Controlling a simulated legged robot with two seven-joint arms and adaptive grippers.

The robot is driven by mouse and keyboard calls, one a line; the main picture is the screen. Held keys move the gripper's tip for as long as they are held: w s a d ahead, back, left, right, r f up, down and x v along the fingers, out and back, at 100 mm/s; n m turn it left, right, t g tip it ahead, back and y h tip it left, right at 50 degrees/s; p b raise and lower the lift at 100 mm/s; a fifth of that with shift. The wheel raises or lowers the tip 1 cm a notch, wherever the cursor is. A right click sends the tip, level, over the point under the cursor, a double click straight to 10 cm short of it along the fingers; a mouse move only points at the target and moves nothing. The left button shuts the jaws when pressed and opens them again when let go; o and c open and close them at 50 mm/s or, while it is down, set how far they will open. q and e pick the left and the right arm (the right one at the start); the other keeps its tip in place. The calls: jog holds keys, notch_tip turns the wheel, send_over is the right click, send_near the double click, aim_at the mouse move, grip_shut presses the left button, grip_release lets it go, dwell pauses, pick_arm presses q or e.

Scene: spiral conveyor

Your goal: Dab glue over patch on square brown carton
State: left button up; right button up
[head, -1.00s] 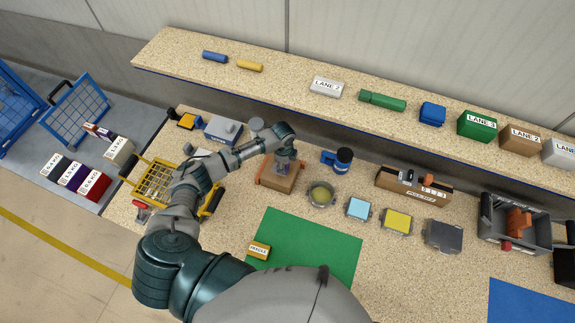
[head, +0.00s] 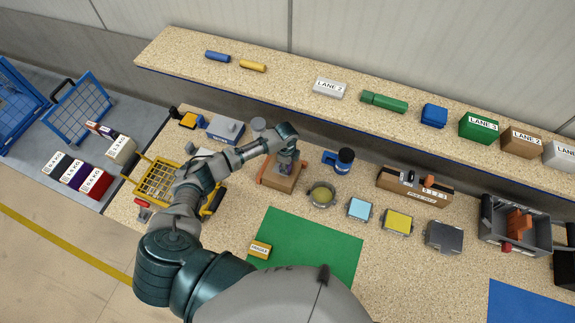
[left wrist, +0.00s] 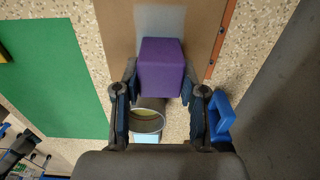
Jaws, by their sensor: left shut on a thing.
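The square brown carton (head: 275,185) lies on the speckled bench between orange-brown side rails. It also shows in the left wrist view (left wrist: 116,32), with a paler patch (left wrist: 160,19) on its top. My left gripper (head: 286,167) is over the carton. In the left wrist view, its two fingers (left wrist: 163,105) are shut on a purple block (left wrist: 160,65). The block covers part of the patch area; whether it touches the carton I cannot tell. A round pot with yellowish contents (head: 321,195) stands right of the carton. My right gripper is not in view.
A blue mug-like object (head: 339,160) stands behind the pot. A green mat (head: 310,243) lies in front. Light blue (head: 360,208), yellow (head: 397,221) and grey (head: 443,236) square items sit to the right. A yellow basket (head: 154,180) is at left, and a shelf (head: 290,88) runs behind.

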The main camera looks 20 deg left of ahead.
pick_arm(q)
jog(key=shift+d, duration=0.9)
jog(key=shift+a, duration=0.7)
jog(key=shift+s+a, duration=0.1)
jog(key=shift+a, duration=0.55)
jog(key=shift+a+f, duration=0.1)
jog(key=shift+a, duration=0.6)
jog(key=shift+s+a+f, duration=0.1)
jog(key=shift+s+a, duration=0.05)
jog(key=shift+a, duration=0.4)
jog(key=shift+s+a+f, duration=0.1)
jog(key=shift+a, duration=0.45)
jog(key=shift+d, duration=0.15)
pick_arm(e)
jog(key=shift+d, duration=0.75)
pick_arm(q)
jog(key=shift+r, duration=0.1)
